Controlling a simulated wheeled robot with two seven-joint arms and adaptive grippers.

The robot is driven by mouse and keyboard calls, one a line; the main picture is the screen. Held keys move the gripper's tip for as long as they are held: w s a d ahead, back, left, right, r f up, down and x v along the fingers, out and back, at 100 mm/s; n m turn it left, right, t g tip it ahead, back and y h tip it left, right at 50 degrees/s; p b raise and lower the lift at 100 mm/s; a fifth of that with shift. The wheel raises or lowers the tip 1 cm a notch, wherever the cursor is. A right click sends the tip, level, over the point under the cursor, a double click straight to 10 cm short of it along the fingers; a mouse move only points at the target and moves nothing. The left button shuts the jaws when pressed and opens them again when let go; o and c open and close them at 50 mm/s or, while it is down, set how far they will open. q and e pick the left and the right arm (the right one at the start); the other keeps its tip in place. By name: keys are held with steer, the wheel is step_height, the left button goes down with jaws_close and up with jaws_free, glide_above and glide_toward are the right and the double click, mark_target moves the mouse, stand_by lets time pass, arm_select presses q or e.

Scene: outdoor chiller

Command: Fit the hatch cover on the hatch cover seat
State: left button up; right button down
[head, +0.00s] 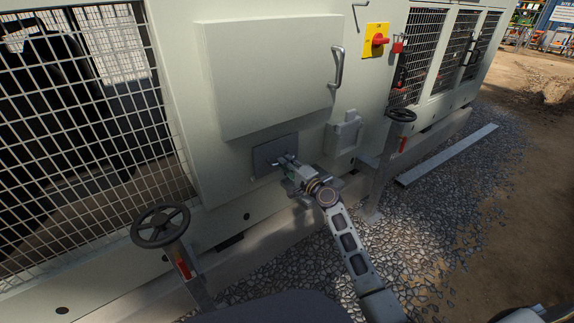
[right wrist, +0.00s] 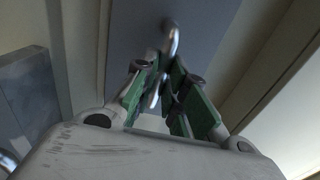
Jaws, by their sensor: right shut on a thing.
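The hatch cover, a dark grey rectangular plate (head: 262,157) with a metal handle, is at the light chiller wall just below the large raised panel. My right gripper (head: 283,164) is in front of it, shut on its handle. In the right wrist view, the green-padded fingers (right wrist: 163,95) close around the curved metal handle (right wrist: 173,40), with the grey plate (right wrist: 205,28) behind. The hatch cover seat cannot be made out; the plate may hide it. I cannot tell whether the plate touches the wall or is seated. My left gripper is not in view.
A large raised panel (head: 265,80) with a handle is above the plate. A light grey box (head: 346,133) sits just to the right. Handwheels stand at the left (head: 160,225) and right (head: 401,115). Gravel (head: 440,215) lies in front, with a long grey beam (head: 450,152).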

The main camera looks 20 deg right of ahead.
steer(key=shift+x, duration=1)
steer(key=c, duration=0.9)
jaws_free()
steer(key=shift+s, duration=0.15)
steer(key=v, duration=0.6)
steer(key=shift+s+d, duration=0.15)
steer(key=shift+s, duration=0.2)
steer(key=shift+s+d, duration=0.1)
steer(key=shift+s, duration=0.05)
steer(key=v, duration=1.1)
steer(key=shift+s, duration=0.35)
stand_by(0.5)
steer(key=shift+d, duration=0.1)
stand_by(0.6)
